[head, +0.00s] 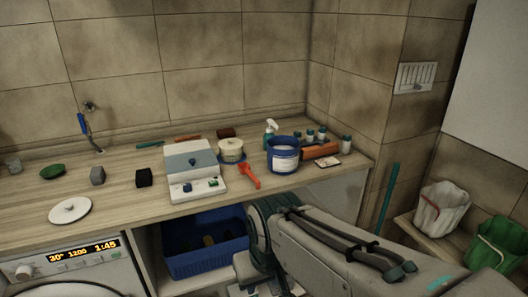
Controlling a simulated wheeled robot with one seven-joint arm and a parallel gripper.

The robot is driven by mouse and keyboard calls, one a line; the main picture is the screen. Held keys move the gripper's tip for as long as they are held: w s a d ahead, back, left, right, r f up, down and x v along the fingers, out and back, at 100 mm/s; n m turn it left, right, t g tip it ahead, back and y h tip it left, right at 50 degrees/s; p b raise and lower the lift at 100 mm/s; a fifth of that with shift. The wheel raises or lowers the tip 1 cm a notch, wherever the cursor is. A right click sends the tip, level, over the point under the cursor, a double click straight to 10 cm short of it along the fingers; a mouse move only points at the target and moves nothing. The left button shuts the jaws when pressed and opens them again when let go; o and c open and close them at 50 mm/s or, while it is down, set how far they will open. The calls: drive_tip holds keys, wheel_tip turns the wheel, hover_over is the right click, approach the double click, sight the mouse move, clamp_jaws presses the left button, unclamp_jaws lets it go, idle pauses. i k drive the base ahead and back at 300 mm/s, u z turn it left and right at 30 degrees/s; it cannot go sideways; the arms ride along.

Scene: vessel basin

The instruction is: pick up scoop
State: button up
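An orange-red scoop (249,175) lies on the wooden counter (128,189), with its handle toward the front edge. It is just right of a white and grey flat box and in front of a round tub. My arm comes in from the lower right, below the counter's front edge and apart from the scoop. Its bent wrist part is at the bottom of the head view. My gripper's fingers do not show there.
The flat box (194,170), cream tub (231,150) and blue-rimmed bucket (284,158) crowd round the scoop. A spray bottle (270,133) and small bottles stand behind. A blue crate (200,257) sits under the counter.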

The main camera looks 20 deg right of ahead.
sight(243, 167)
drive_tip(key=z, duration=0.45)
drive_tip(key=k, duration=0.55)
drive_tip(key=z, duration=1)
drive_tip(key=i, duration=1.45)
drive_tip(key=u, duration=1.25)
drive_tip(key=i, duration=0.7)
drive_tip(key=u, duration=0.8)
